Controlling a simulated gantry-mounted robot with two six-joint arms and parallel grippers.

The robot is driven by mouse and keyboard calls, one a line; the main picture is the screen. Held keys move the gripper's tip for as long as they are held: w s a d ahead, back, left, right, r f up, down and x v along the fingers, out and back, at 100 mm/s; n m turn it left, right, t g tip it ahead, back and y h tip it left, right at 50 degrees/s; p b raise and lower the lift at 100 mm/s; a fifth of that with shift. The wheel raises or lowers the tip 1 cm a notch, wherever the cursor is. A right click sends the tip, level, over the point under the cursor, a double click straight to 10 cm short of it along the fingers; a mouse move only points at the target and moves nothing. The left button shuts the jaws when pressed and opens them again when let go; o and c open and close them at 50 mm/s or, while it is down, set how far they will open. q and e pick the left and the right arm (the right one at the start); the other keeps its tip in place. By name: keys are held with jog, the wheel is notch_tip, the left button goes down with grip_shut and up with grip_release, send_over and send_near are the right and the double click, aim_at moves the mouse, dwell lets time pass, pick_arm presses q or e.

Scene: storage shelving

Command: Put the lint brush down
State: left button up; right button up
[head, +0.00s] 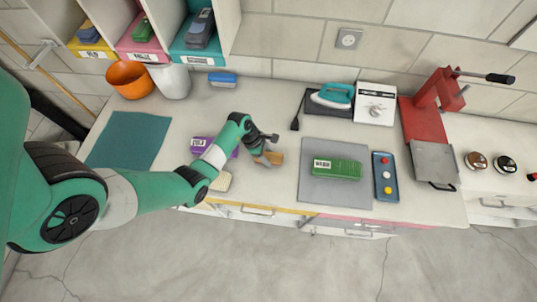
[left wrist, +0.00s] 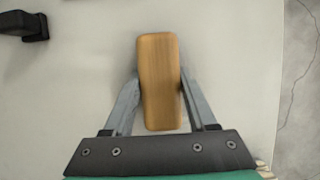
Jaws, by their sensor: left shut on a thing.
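The lint brush appears as a tan wooden block (head: 274,158) near the front edge of the counter, left of the grey mat. It also shows in the left wrist view as a long rounded wooden piece (left wrist: 160,75). My left gripper (head: 265,155) has its two fingers on either side of it, one at each long edge, in the left wrist view (left wrist: 160,95). The gripper is shut on the brush. I cannot tell whether the brush touches the counter. The underside of the brush is hidden. My right gripper is not in view.
A grey mat (head: 310,190) with a green box (head: 338,168) lies to the right. A blue-topped brush (head: 222,79) lies behind. The counter (head: 250,108) behind the gripper is mostly clear.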

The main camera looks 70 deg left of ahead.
pick_arm(q)
jog(key=shift+f, duration=0.1)
jog(key=shift+f, duration=0.15)
jog(key=o, duration=1.2)
jog(key=shift+r, duration=0.25)
jog(key=p+v, duration=0.2)
jog(key=v, duration=1)
